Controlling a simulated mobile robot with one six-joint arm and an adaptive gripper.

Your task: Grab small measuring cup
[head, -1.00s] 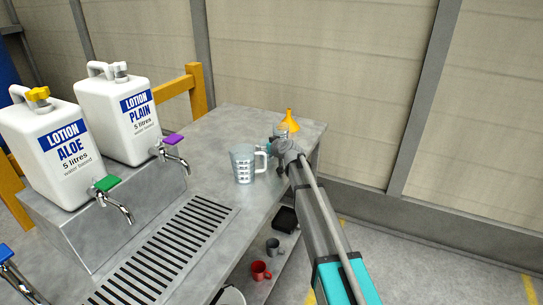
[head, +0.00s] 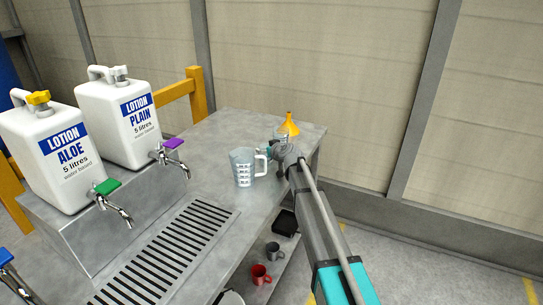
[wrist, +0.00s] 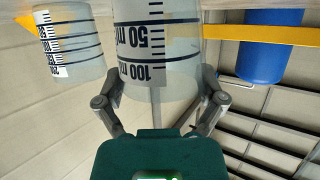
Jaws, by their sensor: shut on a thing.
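A clear measuring cup (head: 243,168) with dark scale marks and a handle on its right stands upright on the grey bench. In the wrist view, which is upside down, this cup (wrist: 155,45) fills the middle and shows 50 ml and 100 ml marks. My gripper (head: 272,153) is at its handle side. The fingers (wrist: 158,98) are shut on the handle, which shows as a pale upright strip between them. A second clear marked cup (wrist: 70,45) stands apart, to the left in the wrist view. In the head view it is mostly hidden behind my gripper.
A yellow funnel (head: 288,125) stands near the bench's back corner. White lotion containers (head: 118,118) with taps and a slotted drain (head: 170,255) are at left. A red mug (head: 261,274) and a grey mug (head: 273,250) sit on the lower shelf.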

